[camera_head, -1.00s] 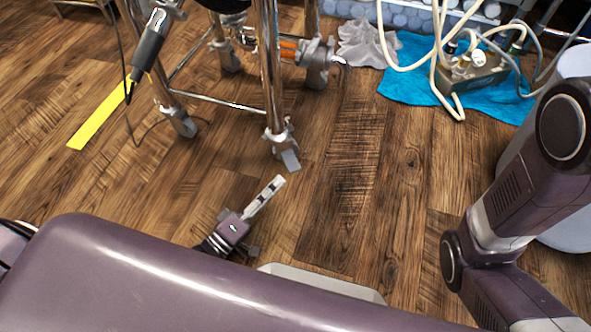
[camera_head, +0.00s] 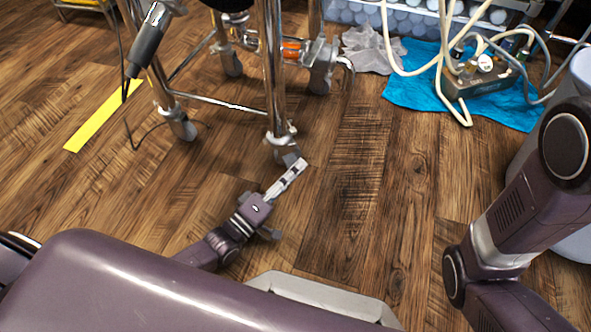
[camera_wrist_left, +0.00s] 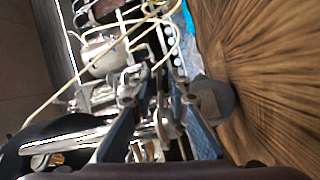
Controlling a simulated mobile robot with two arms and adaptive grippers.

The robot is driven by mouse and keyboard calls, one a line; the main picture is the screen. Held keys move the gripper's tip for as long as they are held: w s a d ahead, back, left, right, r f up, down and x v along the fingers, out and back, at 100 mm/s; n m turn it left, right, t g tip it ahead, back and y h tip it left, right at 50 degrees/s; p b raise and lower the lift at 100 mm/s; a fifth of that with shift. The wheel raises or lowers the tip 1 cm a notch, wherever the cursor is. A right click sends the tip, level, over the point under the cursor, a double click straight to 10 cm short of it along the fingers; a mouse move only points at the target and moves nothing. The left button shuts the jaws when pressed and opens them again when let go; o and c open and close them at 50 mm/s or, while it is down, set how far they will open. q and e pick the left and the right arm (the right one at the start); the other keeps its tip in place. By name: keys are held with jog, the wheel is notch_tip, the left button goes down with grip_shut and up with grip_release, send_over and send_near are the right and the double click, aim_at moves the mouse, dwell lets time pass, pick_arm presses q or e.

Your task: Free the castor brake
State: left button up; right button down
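The frame's nearest castor (camera_head: 281,140) stands on the wood floor under a chrome leg. Its grey brake pedal (camera_head: 290,158) points toward me and is partly covered by my left gripper (camera_head: 299,165). The gripper reaches in low from the front left, its tips at the pedal; I cannot tell if they touch it. In the left wrist view, the two fingers (camera_wrist_left: 163,95) are apart, with grey metal parts showing between and beyond them. A dark grey rounded part (camera_wrist_left: 214,98) lies beside the right finger. My right gripper is out of view.
Other castors (camera_head: 183,128) carry the chrome frame (camera_head: 220,102). A probe (camera_head: 148,45) hangs with its cable at the left. A blue cloth (camera_head: 410,90) with hoses and a grey rag (camera_head: 372,50) lie behind right. Floor right of the castor is clear.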

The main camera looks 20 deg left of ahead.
pick_arm(q)
grip_shut()
jog(key=shift+r+p, duration=0.25)
jog(key=shift+p, duration=0.4)
notch_tip(320, 180, up, 3)
jog(key=n+g+p, duration=0.1)
jog(key=n+p, duration=0.1)
jog(key=p, duration=0.2)
jog(key=n+g+y+p, duration=0.1)
jog(key=n+p, duration=0.2)
jog(key=p, duration=0.2)
jog(key=shift+s+f+n, duration=0.15)
jog(key=shift+f+n, duration=0.05)
jog(key=shift+n, duration=0.1)
jog(key=shift+r+n+y+p, duration=0.15)
jog(key=shift+n+y+p, duration=0.15)
jog(key=shift+n+p, duration=0.4)
jog(key=shift+n+g+p, duration=0.3)
jog(key=shift+g+p, duration=0.05)
jog(key=shift+g, duration=0.05)
jog(key=shift+o, duration=1.1)
grip_release()
jog(key=shift+o, duration=0.4)
